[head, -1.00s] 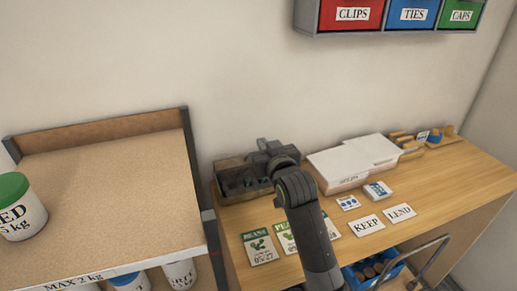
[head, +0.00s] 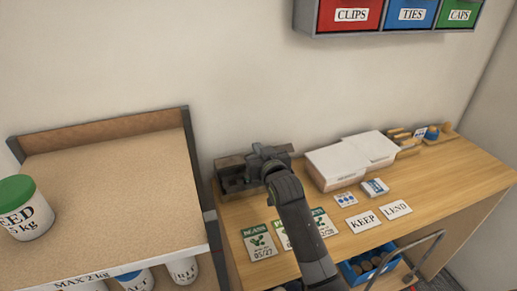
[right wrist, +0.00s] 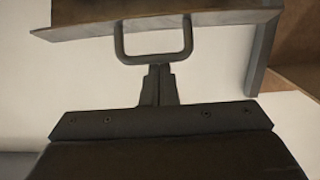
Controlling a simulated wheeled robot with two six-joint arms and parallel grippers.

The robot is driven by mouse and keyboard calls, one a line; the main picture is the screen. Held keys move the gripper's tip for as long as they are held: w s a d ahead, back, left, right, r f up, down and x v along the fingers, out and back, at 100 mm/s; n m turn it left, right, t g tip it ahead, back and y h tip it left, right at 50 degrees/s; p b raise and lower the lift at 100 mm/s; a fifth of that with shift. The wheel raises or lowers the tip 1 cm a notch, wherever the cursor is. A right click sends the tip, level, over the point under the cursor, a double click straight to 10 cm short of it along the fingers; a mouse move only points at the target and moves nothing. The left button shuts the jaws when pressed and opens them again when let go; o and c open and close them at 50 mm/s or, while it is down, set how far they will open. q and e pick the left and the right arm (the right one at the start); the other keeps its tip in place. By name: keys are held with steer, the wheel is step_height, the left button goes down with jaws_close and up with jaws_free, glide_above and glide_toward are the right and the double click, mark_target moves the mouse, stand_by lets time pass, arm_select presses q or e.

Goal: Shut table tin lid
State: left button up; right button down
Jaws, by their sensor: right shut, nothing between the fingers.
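The table tin (head: 235,187) is a dark, open-topped metal box at the left end of the wooden table, against the wall. Its inside shows dark, partly covered by my right arm. A brownish panel with a metal loop handle (right wrist: 155,58) shows at the top of the right wrist view; it looks like the raised lid (right wrist: 155,18). My right gripper (right wrist: 158,70) is shut and empty, its tips just below the handle's bar; I cannot tell if they touch. In the head view the right gripper (head: 258,152) is over the tin's right part. My left gripper is not in view.
A white box (head: 350,158) stands right of the tin. Seed packets (head: 259,242) and cards (head: 362,222) lie along the front. A shelf unit (head: 110,190) with a green-lidded tub (head: 24,210) stands at left. Labelled bins (head: 411,14) hang above.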

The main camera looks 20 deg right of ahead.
steer(key=s+f+t+b, duration=0.3)
steer(key=s+f+b, duration=0.1)
steer(key=b, duration=0.3)
steer(key=shift+f, duration=0.35)
steer(key=shift+d+r, duration=0.1)
